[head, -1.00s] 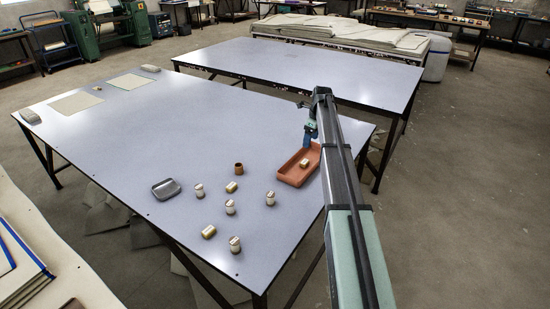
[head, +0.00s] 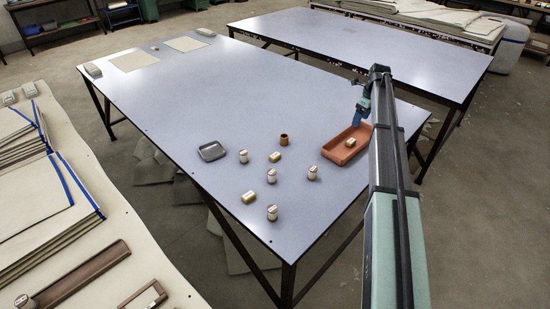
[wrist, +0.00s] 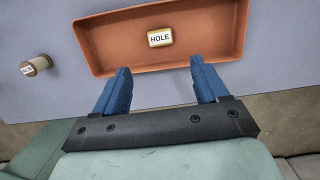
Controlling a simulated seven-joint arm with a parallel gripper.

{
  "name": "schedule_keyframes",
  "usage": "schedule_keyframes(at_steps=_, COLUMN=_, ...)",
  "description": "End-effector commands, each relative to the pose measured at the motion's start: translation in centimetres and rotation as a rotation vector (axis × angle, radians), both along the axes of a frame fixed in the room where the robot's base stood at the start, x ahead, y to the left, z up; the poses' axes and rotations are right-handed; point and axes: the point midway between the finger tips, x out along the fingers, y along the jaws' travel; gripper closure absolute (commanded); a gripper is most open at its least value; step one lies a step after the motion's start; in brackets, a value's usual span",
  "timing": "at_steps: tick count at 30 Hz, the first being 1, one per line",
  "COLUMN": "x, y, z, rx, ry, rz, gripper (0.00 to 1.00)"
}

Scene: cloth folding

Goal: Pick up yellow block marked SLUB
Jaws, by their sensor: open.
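My gripper (head: 358,118) is open and empty, with blue fingers, by an orange tray (head: 370,130) at the table's right end. In the wrist view its fingertips (wrist: 160,68) reach over the tray's near rim (wrist: 165,70). A small yellowish block marked HOLE (wrist: 160,38) lies in the tray, ahead of the fingers; it also shows in the head view (head: 350,143). Two yellowish pieces (head: 275,157) (head: 249,197) lie on the table among whitish ones. I cannot read SLUB on any piece.
Several whitish pieces (head: 312,172) stand left of the tray. A brown cup (head: 283,140) and a dark grey dish (head: 212,151) are beyond them. A labelled spool-like piece (wrist: 36,65) shows at the wrist view's left. The table's far middle is clear.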

Motion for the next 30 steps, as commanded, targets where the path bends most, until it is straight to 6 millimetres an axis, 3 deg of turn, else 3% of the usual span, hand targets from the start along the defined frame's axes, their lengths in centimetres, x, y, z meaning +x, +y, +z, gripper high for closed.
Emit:
schedule_keyframes(at_steps=2, x=0.0, y=0.0, z=0.0, rx=0.0, ry=0.0, rz=0.0, gripper=0.27)
schedule_keyframes(at_steps=6, x=0.0, y=0.0, z=0.0, rx=0.0, ry=0.0, rz=0.0, gripper=0.38)
schedule_keyframes(at_steps=13, x=0.1, y=0.3, z=0.0, rx=0.0, ry=0.0, rz=0.003, gripper=0.38)
schedule_keyframes(at_steps=16, x=0.4, y=1.9, z=0.0, rx=0.0, ry=0.0, rz=0.021, gripper=0.38)
schedule_keyframes(at_steps=20, x=1.3, y=6.9, z=0.1, rx=0.0, ry=-0.001, rz=0.077, gripper=0.38)
schedule_keyframes(at_steps=27, x=1.4, y=19.8, z=0.5, rx=-0.001, ry=-0.007, rz=0.217, gripper=0.38)
schedule_keyframes(at_steps=30, x=0.8, y=23.8, z=0.6, rx=-0.005, ry=-0.008, rz=0.261, gripper=0.38)
